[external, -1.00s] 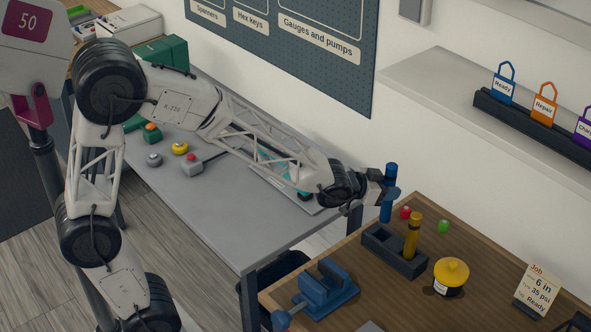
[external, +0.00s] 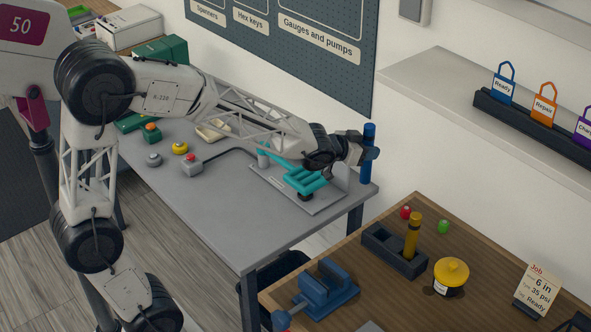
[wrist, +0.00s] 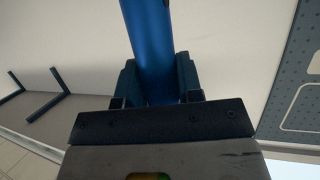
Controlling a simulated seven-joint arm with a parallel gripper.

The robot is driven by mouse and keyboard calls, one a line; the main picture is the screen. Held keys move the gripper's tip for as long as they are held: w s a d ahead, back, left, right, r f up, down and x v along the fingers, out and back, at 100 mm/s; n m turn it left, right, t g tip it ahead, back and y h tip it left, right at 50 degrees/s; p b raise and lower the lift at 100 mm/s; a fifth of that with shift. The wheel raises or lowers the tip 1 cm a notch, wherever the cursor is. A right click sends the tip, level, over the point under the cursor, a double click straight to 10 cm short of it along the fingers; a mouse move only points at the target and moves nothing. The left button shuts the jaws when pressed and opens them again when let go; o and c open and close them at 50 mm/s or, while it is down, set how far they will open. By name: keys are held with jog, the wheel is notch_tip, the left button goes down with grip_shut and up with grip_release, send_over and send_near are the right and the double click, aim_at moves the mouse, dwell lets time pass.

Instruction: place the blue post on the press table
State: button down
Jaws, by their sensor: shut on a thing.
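My gripper (external: 370,153) is shut on the blue post (external: 368,135) and holds it upright near the far right corner of the grey table (external: 225,215). In the wrist view the blue post (wrist: 149,45) stands between the two dark fingers of my gripper (wrist: 155,82). A teal press (external: 305,181) stands on a flat grey plate (external: 322,205) on the grey table, just left of and below the post in the picture. My forearm passes over part of the press. The post appears raised; its exact height above the table is hard to tell.
A wooden table (external: 470,280) at the right holds a dark block (external: 395,252) with a yellow post (external: 412,236), a yellow pot (external: 451,272) and a blue vise (external: 325,287). Buttons, including a red-topped box (external: 192,164), sit on the grey table. Its front part is clear.

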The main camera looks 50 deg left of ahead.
jog(key=s+a+n+y, duration=0.2)
jog(key=a+n+y, duration=0.1)
jog(key=a, duration=1.6)
jog(key=s+a+n+y, duration=0.2)
jog(key=a+y, duration=0.2)
jog(key=a, duration=1.6)
jog(key=s+a+n+y, duration=0.1)
jog(key=s+a, duration=0.2)
jog(key=a, duration=0.3)
jog(key=s+a+n+y, duration=0.1)
jog(key=s+a, duration=0.3)
jog(key=a, duration=0.3)
notch_tip(320, 180, down, 18)
jog(key=shift+w+d+f+g, duration=0.25)
jog(key=shift+w+d+g, duration=0.05)
jog(key=shift+w+g, duration=0.1)
jog(key=w+a+f, duration=0.1)
jog(key=w+a, duration=0.8)
jog(key=w, duration=0.4)
jog(key=shift+a+f, duration=0.15)
jog(key=shift+f, duration=0.1)
